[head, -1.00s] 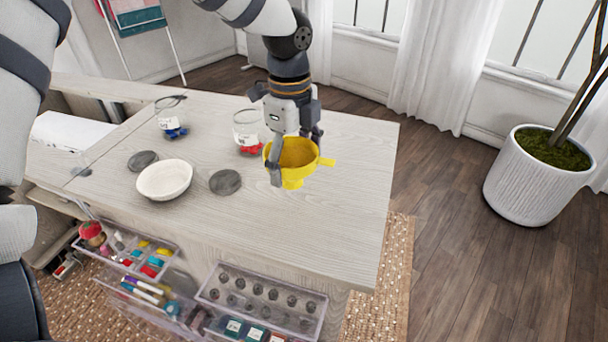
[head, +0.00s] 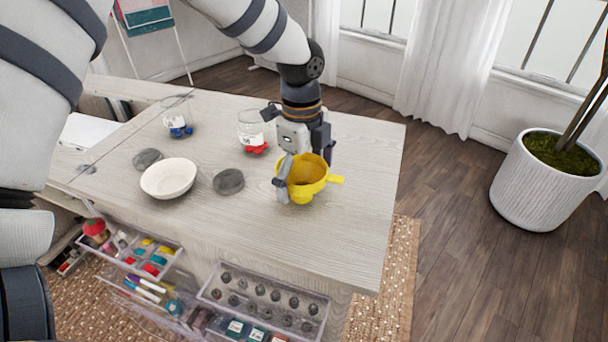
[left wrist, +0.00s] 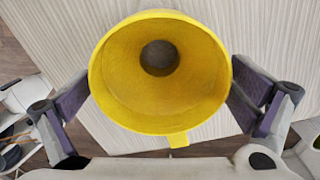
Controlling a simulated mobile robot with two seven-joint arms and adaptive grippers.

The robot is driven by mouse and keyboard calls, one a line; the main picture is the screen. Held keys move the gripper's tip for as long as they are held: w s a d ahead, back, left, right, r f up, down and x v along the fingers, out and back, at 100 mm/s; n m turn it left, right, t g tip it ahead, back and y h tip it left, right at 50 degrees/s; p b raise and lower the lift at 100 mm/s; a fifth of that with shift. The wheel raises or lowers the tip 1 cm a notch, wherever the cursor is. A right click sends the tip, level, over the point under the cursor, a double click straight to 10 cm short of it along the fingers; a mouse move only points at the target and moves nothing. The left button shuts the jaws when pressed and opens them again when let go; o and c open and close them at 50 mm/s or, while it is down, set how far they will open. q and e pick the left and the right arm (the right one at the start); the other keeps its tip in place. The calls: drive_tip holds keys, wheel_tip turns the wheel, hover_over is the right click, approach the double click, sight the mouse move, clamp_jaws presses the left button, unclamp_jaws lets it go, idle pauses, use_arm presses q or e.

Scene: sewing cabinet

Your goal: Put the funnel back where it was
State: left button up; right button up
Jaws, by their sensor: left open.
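The yellow funnel (head: 308,170) is upright on or just above the wooden tabletop, wide mouth up, with its tab pointing right. Its spout end is low against the wood, and contact is hard to confirm. My left gripper (head: 304,178) is over the funnel from above, open, with one finger on each side of it. In the left wrist view the funnel (left wrist: 160,110) fills the middle, between the two fingers (left wrist: 160,85). The fingertips are close to its outer wall; whether they touch is unclear. My right gripper is not in view.
A jar with red pieces (head: 253,130) stands just behind left, and a jar with blue pieces (head: 177,122) farther left. Dark round lids (head: 228,181) and a white bowl (head: 168,178) lie left. Open clear drawers (head: 262,297) jut out in front. The right tabletop is clear.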

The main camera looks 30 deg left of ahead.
use_arm(q)
wheel_tip(320, 180, up, 12)
drive_tip(key=shift+r+p, duration=0.15)
drive_tip(key=shift+p, duration=0.3)
drive_tip(key=shift+a, duration=0.1)
